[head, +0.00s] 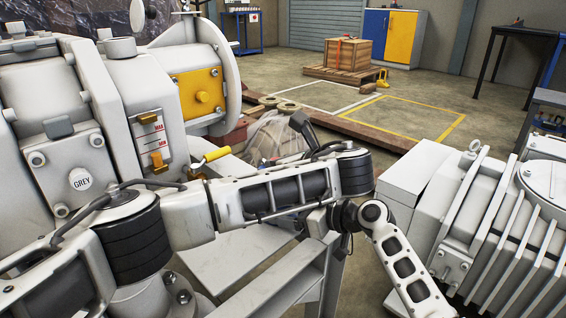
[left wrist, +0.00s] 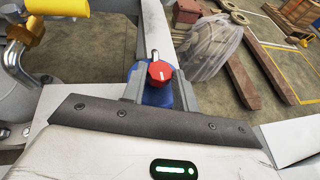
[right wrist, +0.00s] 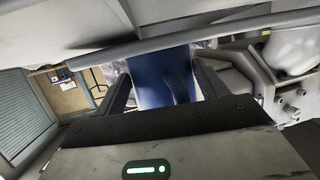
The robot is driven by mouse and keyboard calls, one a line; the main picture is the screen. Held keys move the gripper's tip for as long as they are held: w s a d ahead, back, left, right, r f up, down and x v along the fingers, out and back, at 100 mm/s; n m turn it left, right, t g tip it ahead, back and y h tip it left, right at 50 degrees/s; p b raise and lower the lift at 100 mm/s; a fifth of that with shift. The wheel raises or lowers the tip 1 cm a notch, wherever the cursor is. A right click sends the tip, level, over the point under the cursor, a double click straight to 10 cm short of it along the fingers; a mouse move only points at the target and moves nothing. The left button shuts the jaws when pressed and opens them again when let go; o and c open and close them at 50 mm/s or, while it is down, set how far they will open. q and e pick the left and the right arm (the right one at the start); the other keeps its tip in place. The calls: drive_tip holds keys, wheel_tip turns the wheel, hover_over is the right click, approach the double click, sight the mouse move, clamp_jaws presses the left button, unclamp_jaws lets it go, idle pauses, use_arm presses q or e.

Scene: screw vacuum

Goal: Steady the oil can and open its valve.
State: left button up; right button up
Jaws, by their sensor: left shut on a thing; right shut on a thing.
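The oil can is blue. Its top (left wrist: 158,97) shows in the left wrist view under a red valve knob (left wrist: 160,72) with a short pale spout tip above it. My left gripper (left wrist: 159,80) has its fingers on either side of the red knob and is shut on it. In the right wrist view the can's blue body (right wrist: 150,78) fills the space between the fingers of my right gripper (right wrist: 160,72), which is shut on it. In the head view my arms hide most of the can and both gripping points.
A large grey machine with a MAX/MIN gauge (head: 151,140) and a yellow-handled lever (head: 215,155) stands at the left. A finned grey machine (head: 500,230) is at the right. A plastic-wrapped bundle (left wrist: 207,48) lies beyond the can. Open floor lies farther back.

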use_arm(q)
drive_tip(key=o, duration=1)
drive_tip(key=v, duration=1.2)
use_arm(e)
drive_tip(key=o, duration=0.8)
